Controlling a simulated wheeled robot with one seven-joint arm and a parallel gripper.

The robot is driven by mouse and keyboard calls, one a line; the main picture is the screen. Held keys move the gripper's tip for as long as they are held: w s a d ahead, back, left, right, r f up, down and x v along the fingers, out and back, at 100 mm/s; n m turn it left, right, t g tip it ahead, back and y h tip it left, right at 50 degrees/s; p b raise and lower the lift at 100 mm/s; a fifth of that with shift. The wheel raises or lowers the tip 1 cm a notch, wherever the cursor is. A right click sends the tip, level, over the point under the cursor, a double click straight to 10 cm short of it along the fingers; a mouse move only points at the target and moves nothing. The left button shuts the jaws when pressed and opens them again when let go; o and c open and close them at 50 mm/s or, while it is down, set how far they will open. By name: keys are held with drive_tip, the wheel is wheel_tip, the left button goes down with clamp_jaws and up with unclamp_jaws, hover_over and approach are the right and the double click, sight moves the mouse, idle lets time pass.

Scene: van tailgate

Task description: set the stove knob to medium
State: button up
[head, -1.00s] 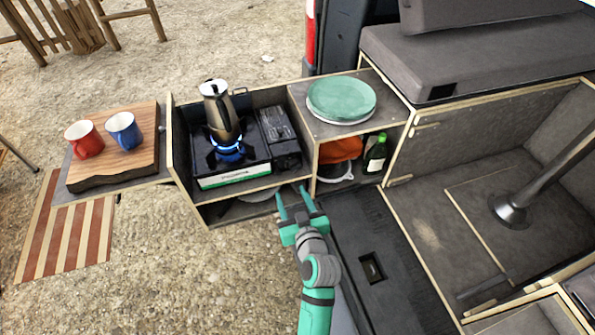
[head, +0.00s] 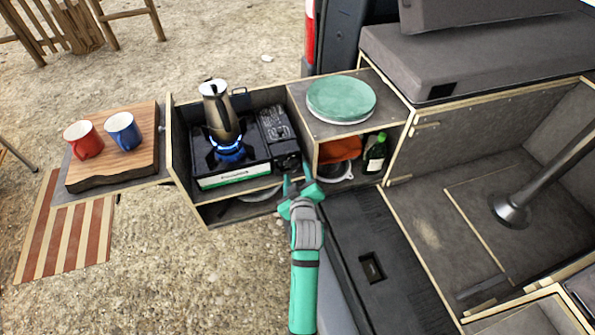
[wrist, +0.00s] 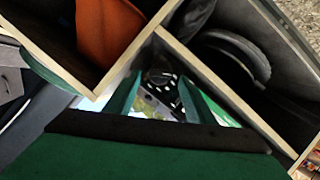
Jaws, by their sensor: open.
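The camping stove (head: 232,179) sits in the pull-out box, with a blue flame (head: 231,151) lit under a moka pot (head: 219,112). The dark stove knob (head: 288,161) is on the stove's front right end. My gripper (head: 298,177) is open and empty, just in front of and below the knob, apart from it as far as I can tell. In the wrist view, the dark knob (wrist: 160,78) shows beyond and between the two green fingers (wrist: 158,95). The knob's setting is too small to read.
Wooden box edges and a divider lie close around my gripper. Right of the stove, a compartment holds an orange cloth (head: 338,150) and a green bottle (head: 375,157). Green plates (head: 341,98) sit above it. Red (head: 84,139) and blue (head: 123,131) mugs stand on a board (head: 146,164) at left.

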sight(295, 166)
drive_tip(key=shift+x, duration=1.2)
drive_tip(key=c, duration=1.1)
drive_tip(key=shift+o, duration=0.4)
drive_tip(key=shift+w+d, duration=0.1)
drive_tip(key=shift+c, duration=0.2)
